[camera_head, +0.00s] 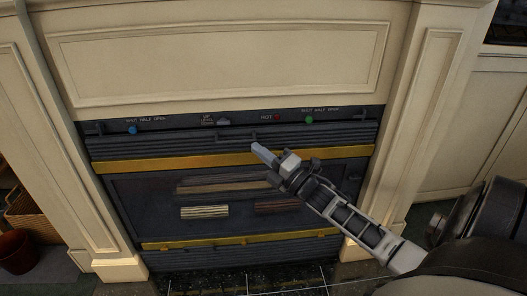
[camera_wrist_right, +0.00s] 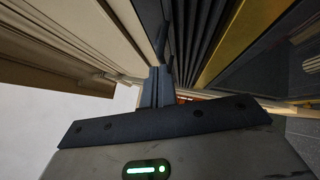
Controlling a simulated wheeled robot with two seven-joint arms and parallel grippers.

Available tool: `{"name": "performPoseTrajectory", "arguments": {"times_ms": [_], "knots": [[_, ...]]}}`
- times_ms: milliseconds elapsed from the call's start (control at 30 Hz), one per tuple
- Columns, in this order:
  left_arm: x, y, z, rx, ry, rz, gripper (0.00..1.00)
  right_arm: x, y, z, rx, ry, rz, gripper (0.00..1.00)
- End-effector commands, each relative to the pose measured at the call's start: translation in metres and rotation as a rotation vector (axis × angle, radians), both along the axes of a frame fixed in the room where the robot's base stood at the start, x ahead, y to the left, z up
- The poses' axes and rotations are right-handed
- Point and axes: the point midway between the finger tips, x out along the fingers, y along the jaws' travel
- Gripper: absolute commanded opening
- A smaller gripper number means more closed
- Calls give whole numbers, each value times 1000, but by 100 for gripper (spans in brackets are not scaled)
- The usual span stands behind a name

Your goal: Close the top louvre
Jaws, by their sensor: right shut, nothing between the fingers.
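The top louvre (camera_head: 150,146) is a dark slatted panel across the upper part of the fireplace front, above a brass bar. A dark handle (camera_head: 235,137) sits at its middle. My right gripper (camera_head: 257,149) is shut and empty, its tip in front of the louvre just right of and below the handle. Whether it touches the louvre I cannot tell. In the right wrist view the shut fingers (camera_wrist_right: 159,84) point toward the dark slats (camera_wrist_right: 200,35). My left gripper is out of view.
A dark strip above the louvre carries a blue knob (camera_head: 132,130), a red knob (camera_head: 277,117) and a green knob (camera_head: 309,120). A brass bar (camera_head: 150,164) runs below the louvre. Cream pillars flank the fireplace. A wicker basket (camera_head: 35,215) stands at left.

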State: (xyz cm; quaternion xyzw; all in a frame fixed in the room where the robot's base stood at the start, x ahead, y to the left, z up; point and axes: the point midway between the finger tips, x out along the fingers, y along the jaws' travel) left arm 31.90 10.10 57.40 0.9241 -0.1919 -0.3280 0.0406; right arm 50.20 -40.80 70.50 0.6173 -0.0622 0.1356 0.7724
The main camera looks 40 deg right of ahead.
Motion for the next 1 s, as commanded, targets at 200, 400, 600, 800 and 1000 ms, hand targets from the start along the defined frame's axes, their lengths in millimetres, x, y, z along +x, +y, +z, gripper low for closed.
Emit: {"name": "performPoseTrajectory", "arguments": {"times_ms": [200,400,600,800,1000], "knots": [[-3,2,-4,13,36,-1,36,-36,17,-23,1,18,14,0],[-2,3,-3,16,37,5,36,-77,11,-36,2,17,15,0],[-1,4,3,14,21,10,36,-100,7,-43,0,15,17,0],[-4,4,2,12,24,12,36,-105,7,-44,0,15,17,0],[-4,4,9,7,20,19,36,-105,7,-39,0,15,17,0]]}}
